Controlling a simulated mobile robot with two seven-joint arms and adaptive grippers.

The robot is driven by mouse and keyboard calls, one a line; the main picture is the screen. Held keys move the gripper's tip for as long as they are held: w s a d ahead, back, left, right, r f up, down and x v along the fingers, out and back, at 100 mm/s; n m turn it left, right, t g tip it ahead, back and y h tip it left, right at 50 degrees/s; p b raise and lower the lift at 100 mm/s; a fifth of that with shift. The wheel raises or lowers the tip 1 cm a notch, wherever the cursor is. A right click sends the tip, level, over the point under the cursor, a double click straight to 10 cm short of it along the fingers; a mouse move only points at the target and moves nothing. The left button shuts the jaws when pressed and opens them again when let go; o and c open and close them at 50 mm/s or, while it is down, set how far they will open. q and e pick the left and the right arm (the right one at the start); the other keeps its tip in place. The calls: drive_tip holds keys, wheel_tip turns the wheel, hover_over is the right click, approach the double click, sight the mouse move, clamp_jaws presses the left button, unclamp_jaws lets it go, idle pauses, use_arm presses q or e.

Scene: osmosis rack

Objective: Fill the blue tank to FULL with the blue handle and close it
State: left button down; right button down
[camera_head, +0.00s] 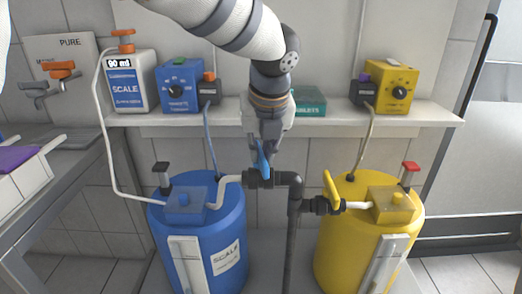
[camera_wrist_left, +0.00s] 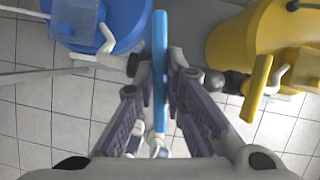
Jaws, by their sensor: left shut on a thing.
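The blue tank (camera_head: 208,238) stands on the floor left of centre, with a "SCALE" label and a pale vertical gauge strip (camera_head: 187,262) on its front. I cannot read its level. The tank shows at the top left of the left wrist view (camera_wrist_left: 128,22). The blue handle (camera_head: 262,160) sits on a dark valve (camera_head: 265,181) in the pipe right of the tank and appears to lie across the pipe. My left gripper (camera_head: 266,146) comes from above and is shut on this handle, which shows as a long bar between the fingers in the left wrist view (camera_wrist_left: 160,65). My right gripper is not in view.
A yellow tank (camera_head: 340,245) with a yellow handle (camera_head: 331,188) stands close on the right. A shelf (camera_head: 330,120) behind carries a white "SCALE" canister (camera_head: 126,82), a blue pump (camera_head: 180,85) and a yellow pump (camera_head: 392,88). A dark pipe (camera_head: 291,240) rises between the tanks.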

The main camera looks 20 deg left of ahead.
use_arm(q)
drive_tip(key=n, duration=0.2)
drive_tip(key=n+g+y, duration=0.1)
drive_tip(key=n, duration=0.1)
drive_tip(key=shift+w+d+f+n, duration=0.1)
drive_tip(key=shift+w+n, duration=0.05)
drive_tip(key=shift+n, duration=0.15)
drive_tip(key=n+g+y+b, duration=0.1)
drive_tip(key=n, duration=0.2)
drive_tip(key=shift+w+f+n, duration=0.1)
drive_tip(key=shift+n, duration=0.3)
drive_tip(key=n+g+b, duration=0.1)
drive_tip(key=n+g, duration=0.1)
drive_tip(key=n, duration=0.2)
drive_tip(key=shift+w+n+g+b, duration=0.1)
drive_tip(key=shift+n+g+b, duration=0.65)
drive_tip(key=shift+n, duration=0.85)
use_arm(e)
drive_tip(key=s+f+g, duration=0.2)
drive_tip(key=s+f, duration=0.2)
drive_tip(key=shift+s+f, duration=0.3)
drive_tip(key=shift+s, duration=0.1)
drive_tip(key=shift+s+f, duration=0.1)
use_arm(q)
drive_tip(key=c, duration=1.7)
unclamp_jaws()
drive_tip(key=shift+o, duration=0.2)
drive_tip(key=shift+r, duration=0.2)
